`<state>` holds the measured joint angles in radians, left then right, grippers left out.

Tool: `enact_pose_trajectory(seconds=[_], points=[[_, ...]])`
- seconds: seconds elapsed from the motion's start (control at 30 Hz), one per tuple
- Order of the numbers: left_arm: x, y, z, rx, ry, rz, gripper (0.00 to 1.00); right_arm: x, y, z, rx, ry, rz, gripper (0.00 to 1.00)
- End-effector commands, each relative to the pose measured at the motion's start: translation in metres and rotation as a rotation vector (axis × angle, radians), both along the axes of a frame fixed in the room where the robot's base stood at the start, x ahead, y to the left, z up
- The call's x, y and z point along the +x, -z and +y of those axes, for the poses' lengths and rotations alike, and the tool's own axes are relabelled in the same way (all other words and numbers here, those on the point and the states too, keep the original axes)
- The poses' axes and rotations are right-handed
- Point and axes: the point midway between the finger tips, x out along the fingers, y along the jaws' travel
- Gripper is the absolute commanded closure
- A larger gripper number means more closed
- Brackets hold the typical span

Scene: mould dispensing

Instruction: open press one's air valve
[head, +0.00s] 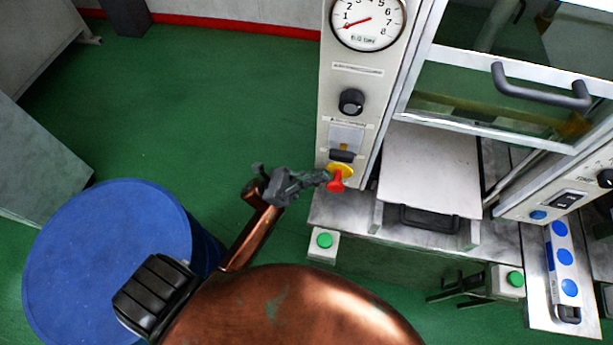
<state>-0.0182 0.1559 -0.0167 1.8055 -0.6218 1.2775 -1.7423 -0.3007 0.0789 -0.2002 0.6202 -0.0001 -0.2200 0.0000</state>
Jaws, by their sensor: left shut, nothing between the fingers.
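The press's control column (352,90) stands at the centre right. A red valve handle (336,182) on a yellow disc (346,170) sits low on its front. My left gripper (322,178) is shut and empty, with its fingertips right at the red handle. I cannot tell if they touch it. A round pressure gauge (367,20) is at the top of the column, its red needle pointing to the low end of the scale. A black knob (351,102) is between the gauge and the valve. My right gripper is not in view.
A blue drum (95,255) stands at the lower left. Green buttons on white boxes are at the press table's front edge (324,240) and further right (515,279). A guard door with a grey handle (540,88) is at the upper right. Green floor (200,100) is clear at the left.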

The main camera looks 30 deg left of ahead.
Motion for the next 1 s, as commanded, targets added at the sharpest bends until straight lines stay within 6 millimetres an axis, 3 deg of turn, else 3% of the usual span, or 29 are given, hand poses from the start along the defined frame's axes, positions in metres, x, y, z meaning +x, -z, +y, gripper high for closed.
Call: enact_pose_trajectory(seconds=[0.17,0.4,0.87,1.0], points=[[0.006,-0.028,-0.025,-0.002,0.001,-0.005,1.0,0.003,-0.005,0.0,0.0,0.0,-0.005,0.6],[0.006,-0.057,-0.023,0.0,0.001,-0.001,1.0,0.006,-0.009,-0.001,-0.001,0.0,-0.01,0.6],[0.006,-0.063,-0.022,0.0,0.001,0.001,1.0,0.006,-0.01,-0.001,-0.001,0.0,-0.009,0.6],[0.006,-0.075,-0.023,0.0,0.0,-0.003,1.0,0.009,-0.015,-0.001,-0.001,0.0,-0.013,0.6]])
